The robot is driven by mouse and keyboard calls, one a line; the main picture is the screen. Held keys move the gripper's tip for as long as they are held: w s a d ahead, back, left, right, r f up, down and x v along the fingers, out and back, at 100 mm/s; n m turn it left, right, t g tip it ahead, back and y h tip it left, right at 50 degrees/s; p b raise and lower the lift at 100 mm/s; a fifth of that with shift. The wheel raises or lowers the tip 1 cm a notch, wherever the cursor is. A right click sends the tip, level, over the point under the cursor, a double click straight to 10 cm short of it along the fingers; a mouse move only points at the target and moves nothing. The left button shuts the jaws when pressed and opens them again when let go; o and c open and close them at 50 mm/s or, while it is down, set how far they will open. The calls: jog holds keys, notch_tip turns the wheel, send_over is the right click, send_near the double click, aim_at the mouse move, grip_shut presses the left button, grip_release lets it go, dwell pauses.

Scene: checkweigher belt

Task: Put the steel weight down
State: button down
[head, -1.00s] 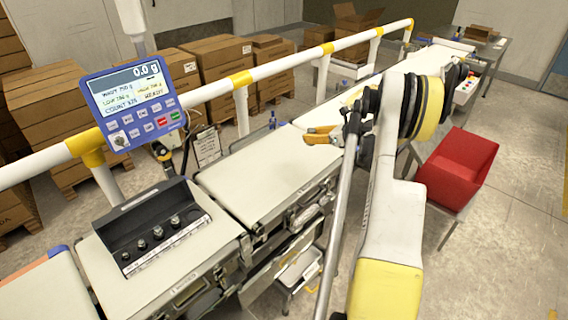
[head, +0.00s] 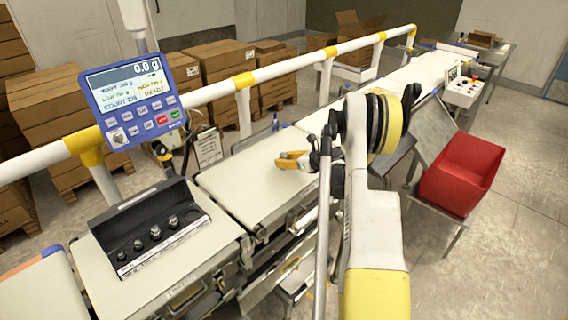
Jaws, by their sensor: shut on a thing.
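My gripper (head: 292,160) has orange-yellow fingers and is low over the middle weighing belt (head: 248,182), near its far right part. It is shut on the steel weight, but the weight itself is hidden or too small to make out. I cannot tell whether it touches the belt. A black weight case (head: 118,222) sits open on the nearer belt section at the left, with several knobbed steel weights (head: 155,233) in a row. The blue indicator (head: 135,103) reads 0.0 g.
A white and yellow guard rail (head: 205,93) runs along the far side of the belts. A red bin (head: 462,172) stands at the right, with a control box (head: 464,92) behind it. The left part of the middle belt is clear. Cartons (head: 222,80) stand beyond the rail.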

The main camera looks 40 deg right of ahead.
jog(key=shift+f, duration=0.25)
jog(key=c, duration=1.1)
grip_release()
